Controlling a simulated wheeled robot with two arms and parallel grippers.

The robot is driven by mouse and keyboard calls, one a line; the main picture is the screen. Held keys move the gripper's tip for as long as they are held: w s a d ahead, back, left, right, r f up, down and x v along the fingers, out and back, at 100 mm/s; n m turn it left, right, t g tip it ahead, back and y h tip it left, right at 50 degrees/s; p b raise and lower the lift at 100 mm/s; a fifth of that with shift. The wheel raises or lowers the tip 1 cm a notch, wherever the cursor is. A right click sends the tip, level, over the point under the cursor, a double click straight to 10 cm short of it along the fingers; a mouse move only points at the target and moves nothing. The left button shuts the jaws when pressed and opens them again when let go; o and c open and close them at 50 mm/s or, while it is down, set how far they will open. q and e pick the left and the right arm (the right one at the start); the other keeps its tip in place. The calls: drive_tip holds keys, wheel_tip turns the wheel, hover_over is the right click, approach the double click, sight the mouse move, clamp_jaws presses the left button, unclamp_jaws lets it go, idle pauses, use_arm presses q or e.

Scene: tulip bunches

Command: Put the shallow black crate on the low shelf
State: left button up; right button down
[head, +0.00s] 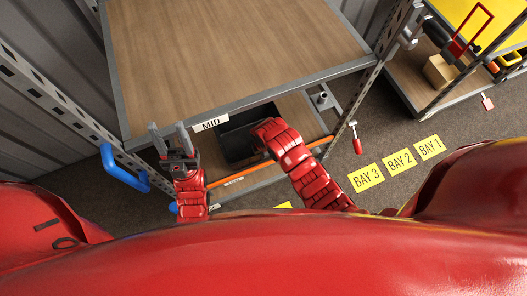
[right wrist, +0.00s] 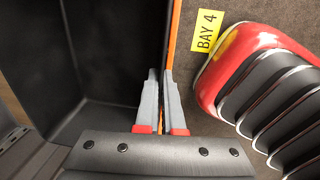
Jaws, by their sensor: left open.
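The shallow black crate (head: 238,143) is under the shelf labelled MID, over the wooden low shelf (head: 298,112) with its orange front edge (head: 275,162). I cannot tell whether its base touches the shelf. The back of the crate is hidden by the MID shelf. In the right wrist view the crate's inside (right wrist: 110,50) fills the left half. My right gripper (right wrist: 160,75) is shut on its near wall, one finger on each side; in the head view its fingers are hidden. My left gripper (head: 168,130) is open and empty, left of the crate, its fingers pointing up.
The MID shelf (head: 230,50) above is bare and overhangs the low shelf. A blue handle (head: 122,170) is beside the left post. A grey post (head: 365,95) with a red-handled tool (head: 356,138) bounds the right side. A loaded cart (head: 440,75) stands far right.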

drive_tip(key=shift+f+b, duration=0.45)
drive_tip(key=shift+f, duration=0.1)
drive_tip(key=c, duration=1)
unclamp_jaws()
drive_tip(key=shift+c, duration=0.2)
drive_tip(key=shift+r+p, duration=0.6)
drive_tip(key=shift+p, duration=0.05)
drive_tip(key=shift+r, duration=0.3)
wheel_tip(320, 180, up, 7)
drive_tip(key=b, duration=0.1)
drive_tip(key=shift+s, duration=0.4)
drive_tip(key=shift+d, duration=0.1)
